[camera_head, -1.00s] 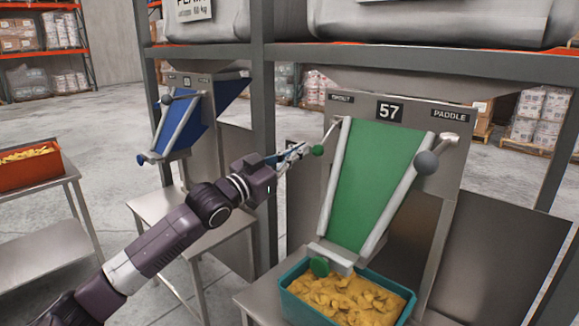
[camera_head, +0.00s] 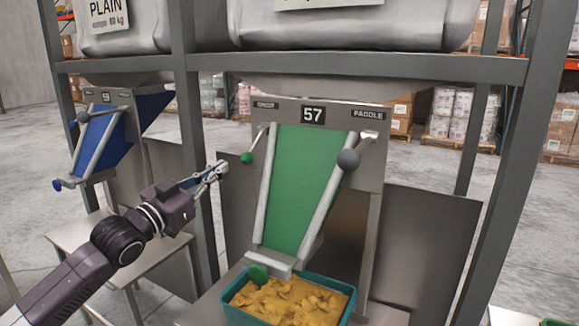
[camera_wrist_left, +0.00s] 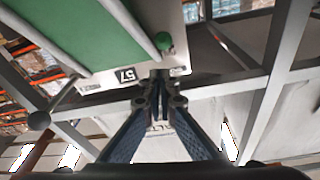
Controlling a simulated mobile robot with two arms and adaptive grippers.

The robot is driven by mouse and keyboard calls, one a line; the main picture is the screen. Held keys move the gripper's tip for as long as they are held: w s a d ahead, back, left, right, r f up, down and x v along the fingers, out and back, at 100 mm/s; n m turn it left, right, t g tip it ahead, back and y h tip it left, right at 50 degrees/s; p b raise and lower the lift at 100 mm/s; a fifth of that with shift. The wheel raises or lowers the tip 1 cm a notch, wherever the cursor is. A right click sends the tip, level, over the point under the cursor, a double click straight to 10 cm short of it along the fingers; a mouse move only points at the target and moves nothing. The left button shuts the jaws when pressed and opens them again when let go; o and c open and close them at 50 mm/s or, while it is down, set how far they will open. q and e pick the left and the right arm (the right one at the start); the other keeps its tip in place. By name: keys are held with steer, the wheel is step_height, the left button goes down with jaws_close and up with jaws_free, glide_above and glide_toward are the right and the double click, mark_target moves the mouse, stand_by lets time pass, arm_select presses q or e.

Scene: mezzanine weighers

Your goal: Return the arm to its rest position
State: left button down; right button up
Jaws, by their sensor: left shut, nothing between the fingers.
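My left arm comes in from the lower left in the head view. Its gripper (camera_head: 216,172) is shut and empty, left of the green-chute weigher 57 (camera_head: 302,190) and apart from its green-knobbed tipout lever (camera_head: 247,158). In the left wrist view the fingers (camera_wrist_left: 158,78) are together, with the green knob (camera_wrist_left: 164,41) and the 57 plate (camera_wrist_left: 127,74) beyond them. A teal crate (camera_head: 231,309) of yellow-orange pieces stands under the chute. My right gripper is out of view.
A blue-chute weigher (camera_head: 98,140) stands at the left with a steel table (camera_head: 150,262) before it. Grey frame posts (camera_head: 188,130) and a crossbeam (camera_head: 330,66) surround the weighers. A grey-knobbed paddle lever (camera_head: 348,159) juts out at the right of the green chute.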

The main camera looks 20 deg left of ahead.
arm_select(q)
steer(key=s+d+f+g, duration=0.2)
steer(key=s+d+f, duration=0.1)
steer(key=f, duration=0.7)
steer(key=s+d+f+g+y, duration=0.1)
steer(key=s+d+f+g, duration=0.2)
steer(key=f, duration=0.7)
steer(key=s+d+f+g, duration=0.2)
steer(key=d+f, duration=0.2)
steer(key=f, duration=0.6)
steer(key=s+d+f+n+g+y, duration=0.1)
steer(key=s+d+f+g, duration=0.3)
steer(key=s, duration=0.5)
steer(key=s+d+f+g, duration=0.2)
steer(key=s+d+f, duration=0.35)
steer(key=s, duration=0.35)
steer(key=s+d+f+n+g+y, duration=0.1)
steer(key=s+d+f+g, duration=0.25)
steer(key=s+f, duration=0.4)
step_height(320, 180, down, 24)
steer(key=s, duration=0.3)
steer(key=s+a+f+g, duration=0.2)
steer(key=s+a+f, duration=0.1)
steer(key=s+f, duration=1.4)
steer(key=shift+s+a+m, duration=0.15)
steer(key=shift+a+m, duration=0.05)
steer(key=shift+m, duration=0.1)
